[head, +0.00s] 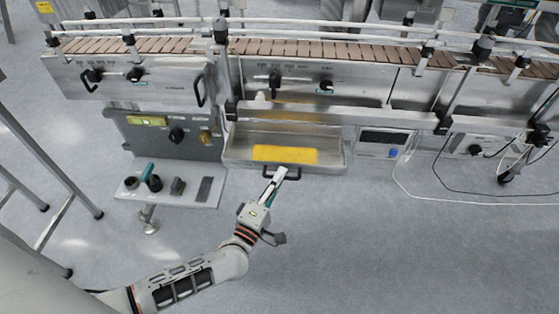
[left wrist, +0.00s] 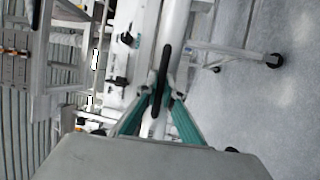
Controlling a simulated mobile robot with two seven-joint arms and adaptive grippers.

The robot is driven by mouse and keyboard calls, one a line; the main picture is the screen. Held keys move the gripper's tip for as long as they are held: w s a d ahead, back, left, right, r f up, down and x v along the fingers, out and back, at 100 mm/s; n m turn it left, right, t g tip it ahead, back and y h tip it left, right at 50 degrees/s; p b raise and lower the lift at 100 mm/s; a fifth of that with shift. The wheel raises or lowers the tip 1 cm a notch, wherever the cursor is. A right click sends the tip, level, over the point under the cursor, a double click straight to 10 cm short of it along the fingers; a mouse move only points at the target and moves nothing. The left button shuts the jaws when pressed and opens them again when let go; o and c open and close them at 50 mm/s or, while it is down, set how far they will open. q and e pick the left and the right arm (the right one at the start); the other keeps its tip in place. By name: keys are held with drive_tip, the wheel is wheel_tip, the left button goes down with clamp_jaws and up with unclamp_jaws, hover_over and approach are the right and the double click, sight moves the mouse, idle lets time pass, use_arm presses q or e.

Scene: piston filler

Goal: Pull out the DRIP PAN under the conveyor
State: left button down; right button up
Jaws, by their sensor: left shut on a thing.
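The drip pan (head: 334,157) is a wide metal tray under the conveyor (head: 330,80), with a yellow label (head: 285,154) on its front. Its open inside shows in front of the conveyor frame. A black bar handle (head: 295,175) is on the pan's front. My left gripper (head: 279,174) reaches the handle from the front and is shut on it. In the left wrist view, the fingertips (left wrist: 160,88) close around the dark handle bar (left wrist: 163,75). My right gripper is in neither view.
A control panel (head: 150,138) and a low plate (head: 205,205) with knobs stand left of the pan. A box with a dark screen (head: 384,138) is at its right. White and black cables lie farther right. The floor in front of the pan is clear.

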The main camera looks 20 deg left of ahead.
use_arm(q)
drive_tip(key=s, duration=0.1)
drive_tip(key=s+d, duration=0.1)
drive_tip(key=s, duration=0.3)
drive_tip(key=shift+s+d+p, duration=0.1)
drive_tip(key=shift+d+p, duration=0.2)
drive_tip(key=shift+p, duration=0.05)
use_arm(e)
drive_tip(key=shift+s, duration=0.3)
use_arm(q)
drive_tip(key=c, duration=2.4)
unclamp_jaws()
drive_tip(key=shift+c, duration=0.2)
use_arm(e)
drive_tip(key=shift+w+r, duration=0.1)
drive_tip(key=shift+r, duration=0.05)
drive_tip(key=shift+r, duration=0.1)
